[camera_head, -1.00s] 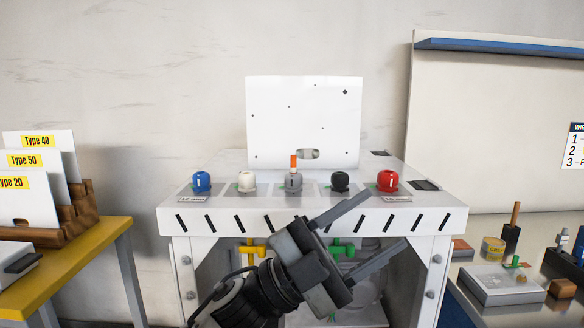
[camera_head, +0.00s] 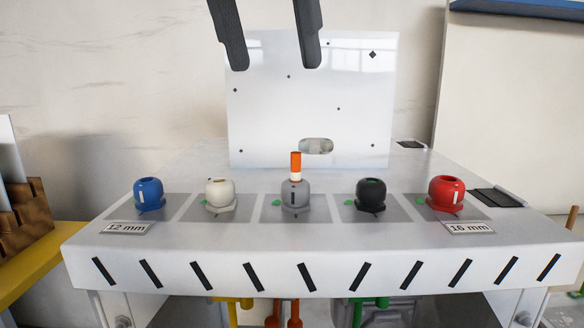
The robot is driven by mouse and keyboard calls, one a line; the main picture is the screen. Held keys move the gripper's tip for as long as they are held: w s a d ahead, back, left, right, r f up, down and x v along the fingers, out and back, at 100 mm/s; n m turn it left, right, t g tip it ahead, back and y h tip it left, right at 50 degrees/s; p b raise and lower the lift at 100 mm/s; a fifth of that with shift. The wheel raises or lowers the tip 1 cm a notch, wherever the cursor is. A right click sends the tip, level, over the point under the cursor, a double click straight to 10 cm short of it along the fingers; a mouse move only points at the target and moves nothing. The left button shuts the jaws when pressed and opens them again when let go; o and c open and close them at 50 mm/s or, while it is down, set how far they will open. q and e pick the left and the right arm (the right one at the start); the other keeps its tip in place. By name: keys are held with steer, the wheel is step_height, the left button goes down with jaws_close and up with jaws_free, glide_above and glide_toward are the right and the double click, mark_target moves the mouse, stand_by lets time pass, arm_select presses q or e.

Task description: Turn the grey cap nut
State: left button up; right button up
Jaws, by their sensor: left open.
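The grey cap nut (camera_head: 295,196) sits in the middle of the row on the white dispenser top. An orange-and-white peg (camera_head: 295,166) stands upright out of its top. My left gripper (camera_head: 272,66) hangs in from the top edge, above and clear of the nut. Its two dark fingers are spread apart with nothing between them. My right gripper does not show.
A blue nut (camera_head: 148,194) and a white nut (camera_head: 220,196) stand left of the grey one; a black nut (camera_head: 370,195) and a red nut (camera_head: 445,193) stand right. A white upright panel (camera_head: 310,110) rises behind. The slotted front edge (camera_head: 330,275) is clear.

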arm_select(q)
glide_toward(293, 182)
steer(key=x, duration=0.9)
steer(key=shift+s, duration=0.1)
steer(key=c, duration=1)
